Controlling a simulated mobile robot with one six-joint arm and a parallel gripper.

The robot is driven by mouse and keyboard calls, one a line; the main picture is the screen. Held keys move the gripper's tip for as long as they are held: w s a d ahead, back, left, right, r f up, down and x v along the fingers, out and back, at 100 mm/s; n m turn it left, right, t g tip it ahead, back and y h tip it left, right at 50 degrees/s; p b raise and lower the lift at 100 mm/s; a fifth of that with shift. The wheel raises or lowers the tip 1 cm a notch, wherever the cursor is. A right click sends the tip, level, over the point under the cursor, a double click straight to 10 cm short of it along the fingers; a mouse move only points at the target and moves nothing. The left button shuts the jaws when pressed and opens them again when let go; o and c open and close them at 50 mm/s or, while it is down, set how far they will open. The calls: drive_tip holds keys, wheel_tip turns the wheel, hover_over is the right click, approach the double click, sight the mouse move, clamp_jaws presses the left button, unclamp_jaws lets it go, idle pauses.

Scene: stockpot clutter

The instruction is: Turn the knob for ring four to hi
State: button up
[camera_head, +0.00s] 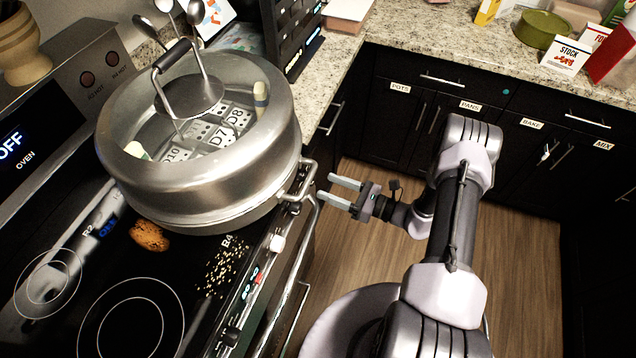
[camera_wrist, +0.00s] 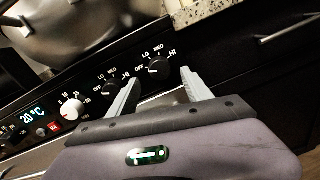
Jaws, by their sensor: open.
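My gripper (camera_head: 326,187) is open and empty, with its two fingers pointing at the stove's front panel beside the stockpot's handle. In the wrist view my gripper (camera_wrist: 160,73) has its fingertips either side of the rightmost black knob (camera_wrist: 158,68); I cannot tell if they touch it. This knob is marked OFF, LO, MED and HI. A second black knob (camera_wrist: 112,88) with the same marks sits left of it, near the left finger. No ring number is readable beside either knob, and their exact settings are unclear. The cooktop label R4 (camera_head: 229,241) shows beside the stockpot.
A white knob (camera_wrist: 70,110) and a 20°C display (camera_wrist: 33,115) are further left. Floor (camera_head: 385,255) before the stove is clear.

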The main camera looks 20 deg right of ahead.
sight(314, 181)
drive_tip(key=x, duration=0.4)
drive_tip(key=shift+w+a, duration=0.15)
drive_tip(key=shift+a, duration=0.05)
clamp_jaws()
